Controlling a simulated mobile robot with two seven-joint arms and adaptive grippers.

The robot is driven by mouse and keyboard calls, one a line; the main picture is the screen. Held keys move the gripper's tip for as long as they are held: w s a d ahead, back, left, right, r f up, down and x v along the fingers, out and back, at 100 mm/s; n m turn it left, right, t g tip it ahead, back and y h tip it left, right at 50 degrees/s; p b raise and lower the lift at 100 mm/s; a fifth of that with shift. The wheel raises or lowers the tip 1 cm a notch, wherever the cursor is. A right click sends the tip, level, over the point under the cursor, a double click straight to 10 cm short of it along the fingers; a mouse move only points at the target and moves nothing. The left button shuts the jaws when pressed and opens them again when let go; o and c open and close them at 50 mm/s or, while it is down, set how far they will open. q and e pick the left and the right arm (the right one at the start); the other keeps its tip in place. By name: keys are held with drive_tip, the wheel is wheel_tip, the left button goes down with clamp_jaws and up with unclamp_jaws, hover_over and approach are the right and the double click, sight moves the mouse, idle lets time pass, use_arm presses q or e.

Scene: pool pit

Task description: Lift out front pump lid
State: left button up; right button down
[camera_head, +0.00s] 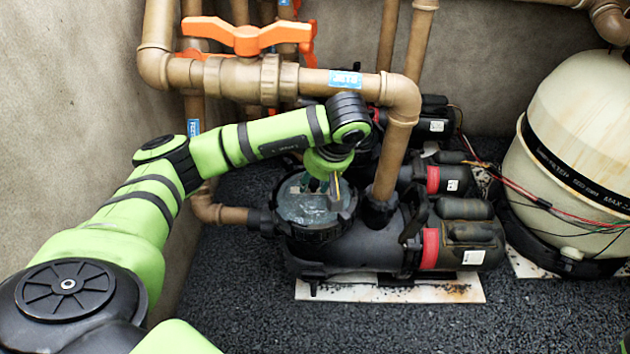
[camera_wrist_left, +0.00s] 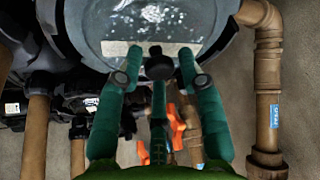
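The front pump (camera_head: 350,245) is black with a red band and sits on a pale slab. Its round, clear lid (camera_head: 298,208) lies in the dark ring at the pump's left end. My left gripper (camera_head: 325,187) points down over this lid. In the left wrist view, the teal fingers of the left gripper (camera_wrist_left: 160,52) are spread apart, with their tips over the edge of the clear lid (camera_wrist_left: 150,18). I cannot tell whether the tips touch it. The gripper hides part of the lid. My right gripper is not in view.
A brown vertical pipe (camera_head: 397,150) rises just right of the lid. A horizontal pipe (camera_head: 290,80) with an orange valve handle (camera_head: 245,36) runs behind my arm. More pumps stand behind. A cream filter tank (camera_head: 575,130) is at right. Dark gravel (camera_head: 400,325) lies clear in front.

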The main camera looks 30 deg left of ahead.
use_arm(q)
clamp_jaws()
drive_tip(key=shift+r+p, duration=1.1)
drive_tip(key=shift+r, duration=0.05)
